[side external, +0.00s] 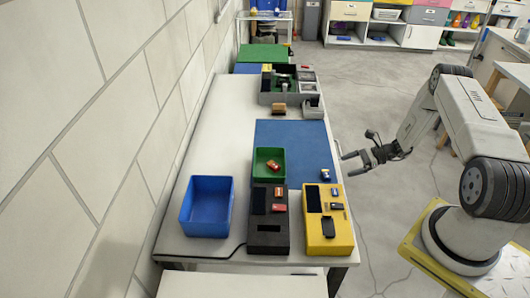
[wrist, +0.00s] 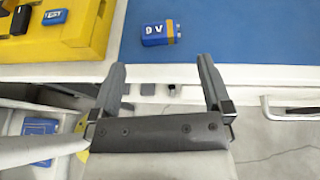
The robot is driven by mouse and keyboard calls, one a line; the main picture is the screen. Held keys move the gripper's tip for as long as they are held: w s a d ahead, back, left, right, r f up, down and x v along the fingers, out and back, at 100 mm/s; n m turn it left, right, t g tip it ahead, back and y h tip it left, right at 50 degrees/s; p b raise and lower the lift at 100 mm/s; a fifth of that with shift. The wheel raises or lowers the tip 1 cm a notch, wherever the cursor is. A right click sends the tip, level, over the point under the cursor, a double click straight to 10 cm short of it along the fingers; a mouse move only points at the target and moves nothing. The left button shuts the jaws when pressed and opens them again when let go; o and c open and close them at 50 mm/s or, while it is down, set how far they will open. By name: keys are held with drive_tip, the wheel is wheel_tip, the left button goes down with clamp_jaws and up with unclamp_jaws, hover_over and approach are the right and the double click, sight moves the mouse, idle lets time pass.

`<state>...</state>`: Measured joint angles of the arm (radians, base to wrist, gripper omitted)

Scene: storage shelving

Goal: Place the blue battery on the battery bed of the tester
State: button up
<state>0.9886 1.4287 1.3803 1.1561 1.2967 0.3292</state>
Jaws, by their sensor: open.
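My gripper (side external: 353,164) is open and empty, just off the table's right edge. In the wrist view its fingertips (wrist: 161,68) point toward the table, with the battery ahead between their lines, apart from them.
A black device (side external: 268,240) lies left of the tester. A green tray (side external: 282,160) holds a red item behind it. A blue bin (side external: 207,207) stands at the front left. Dark equipment (side external: 285,98) stands farther back. The blue mat (side external: 292,135) has clear room around the battery.

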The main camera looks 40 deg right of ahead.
idle(0.4)
drive_tip(key=s+a+r+n+g+h, duration=0.3)
drive_tip(key=a+r+n+h, duration=0.2)
drive_tip(key=a+r+n, duration=0.6)
drive_tip(key=s+a+r+n+g+h, duration=0.3)
drive_tip(key=a+r+n+h, duration=0.2)
drive_tip(key=a+r+n, duration=0.7)
drive_tip(key=shift+s+a+r+n+g, duration=0.15)
drive_tip(key=shift+a+n+g, duration=0.15)
drive_tip(key=shift+a+n, duration=0.45)
drive_tip(key=shift+s+a+r+n+h, duration=0.35)
drive_tip(key=shift+s+a+n, duration=0.15)
drive_tip(key=shift+n, duration=0.15)
drive_tip(key=shift+c, duration=1.4)
drive_tip(key=shift+w, duration=0.1)
